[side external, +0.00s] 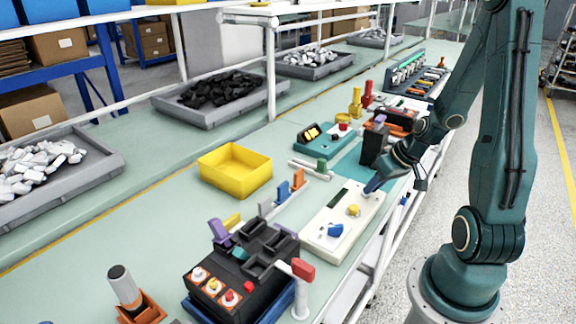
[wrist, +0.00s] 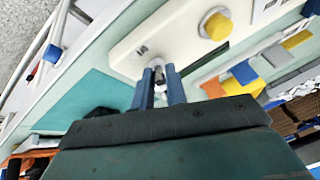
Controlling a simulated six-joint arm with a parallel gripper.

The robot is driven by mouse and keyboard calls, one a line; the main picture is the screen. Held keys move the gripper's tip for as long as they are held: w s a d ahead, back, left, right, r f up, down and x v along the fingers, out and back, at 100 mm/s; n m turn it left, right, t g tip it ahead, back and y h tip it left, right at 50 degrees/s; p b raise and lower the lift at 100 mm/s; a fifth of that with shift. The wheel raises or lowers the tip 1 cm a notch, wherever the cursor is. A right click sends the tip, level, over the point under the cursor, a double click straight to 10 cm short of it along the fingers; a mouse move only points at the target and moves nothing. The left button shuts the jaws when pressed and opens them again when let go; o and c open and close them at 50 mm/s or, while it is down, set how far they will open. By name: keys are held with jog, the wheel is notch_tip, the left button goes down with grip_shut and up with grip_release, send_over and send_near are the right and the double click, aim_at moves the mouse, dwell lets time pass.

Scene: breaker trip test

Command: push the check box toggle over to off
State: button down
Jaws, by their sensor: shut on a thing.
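The check box is a cream box (side external: 318,236) on the bench in the side view, with a yellow knob (side external: 353,210), a blue knob (side external: 335,230) and a dark slot on top. It also fills the upper part of the wrist view (wrist: 130,48), with its yellow knob (wrist: 216,25). My gripper (side external: 373,187) reaches down to the far right end of the box. In the wrist view my blue fingers (wrist: 159,77) are shut on a small metallic toggle (wrist: 157,63). The fingers partly hide it, and I cannot tell which way it leans.
A teal mat (wrist: 92,105) lies beside the box. A yellow bin (side external: 235,170) and upright coloured pieces (side external: 284,191) stand to its left. A black breaker holder (side external: 240,265) with a red-handled lever (side external: 303,270) stands in front. Bare bench shows around the bin.

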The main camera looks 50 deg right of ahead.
jog(key=shift+d, duration=0.1)
dwell(0.3)
jog(key=c, duration=1.4)
grip_release()
jog(key=shift+c, duration=0.2)
jog(key=shift+s+r, duration=0.1)
jog(key=shift+v, duration=1.35)
notch_tip(320, 180, up, 7)
